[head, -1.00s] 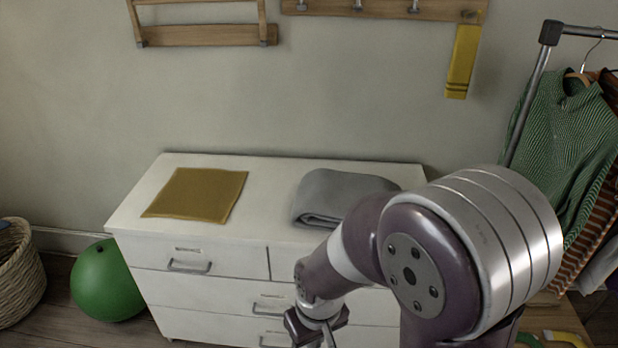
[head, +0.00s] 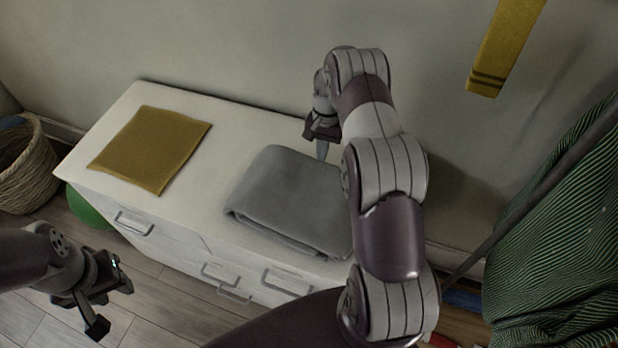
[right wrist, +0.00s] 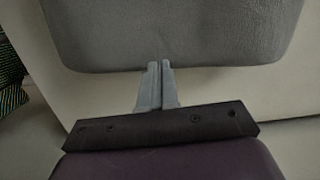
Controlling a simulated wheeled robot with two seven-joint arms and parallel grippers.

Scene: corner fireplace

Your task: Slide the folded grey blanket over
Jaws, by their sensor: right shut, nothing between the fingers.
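The folded grey blanket (head: 290,200) lies on the right part of the white dresser top (head: 225,130). Its right edge is partly hidden by my right arm. My right gripper (head: 322,152) is at the blanket's back edge, fingers pointing down. In the right wrist view its fingers (right wrist: 158,68) are shut and empty, with their tips right at the edge of the blanket (right wrist: 170,30); I cannot tell whether they touch it. My left gripper (head: 108,300) is low in front of the dresser, away from the blanket, with its fingers apart.
A mustard cloth (head: 150,150) lies flat on the dresser's left part, with a bare strip between it and the blanket. The wall is close behind my right gripper. A green striped garment (head: 560,230) hangs at right. A wicker basket (head: 28,165) stands at left.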

